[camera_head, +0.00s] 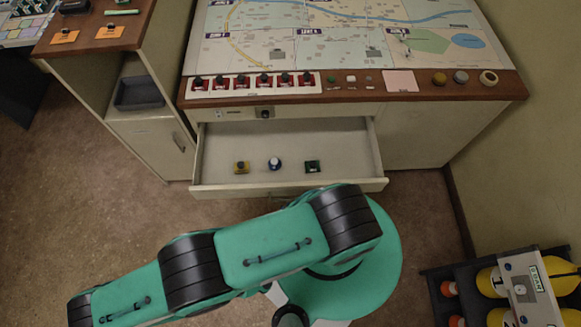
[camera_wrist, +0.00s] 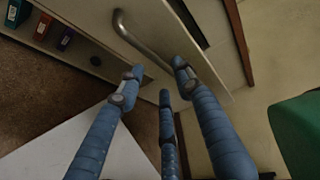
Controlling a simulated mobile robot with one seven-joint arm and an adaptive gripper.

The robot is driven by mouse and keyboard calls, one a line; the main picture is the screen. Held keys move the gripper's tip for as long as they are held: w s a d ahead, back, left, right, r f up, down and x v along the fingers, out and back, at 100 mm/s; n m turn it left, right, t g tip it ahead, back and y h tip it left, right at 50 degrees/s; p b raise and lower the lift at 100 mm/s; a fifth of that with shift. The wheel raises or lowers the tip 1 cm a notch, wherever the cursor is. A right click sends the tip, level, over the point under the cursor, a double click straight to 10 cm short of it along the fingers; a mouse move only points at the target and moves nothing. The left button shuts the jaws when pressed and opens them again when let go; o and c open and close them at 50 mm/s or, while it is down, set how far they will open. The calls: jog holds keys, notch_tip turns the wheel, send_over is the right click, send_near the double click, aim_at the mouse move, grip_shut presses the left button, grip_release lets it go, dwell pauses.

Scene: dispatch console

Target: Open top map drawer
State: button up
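The map drawer (camera_head: 290,187) is pulled well out below the console's map top. Small yellow, blue and green items lie inside it. In the wrist view, the drawer front (camera_wrist: 165,30) carries a curved metal handle (camera_wrist: 140,43). My gripper (camera_wrist: 155,80) has its three blue fingers spread apart, with the tips close to the handle. I cannot tell whether any finger touches it. No object shows clamped between the fingers. In the head view, my green arm spans the area in front of the drawer and hides the handle.
The console top (camera_head: 300,45) bears a map, with red switches (camera_head: 252,82) along its front edge. A side cabinet (camera_head: 150,140) stands left. A rack with yellow cylinders (camera_head: 490,282) stands at lower right. Open floor (camera_head: 80,200) lies at left.

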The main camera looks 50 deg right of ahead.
jog(key=shift+x, duration=2.35)
grip_shut()
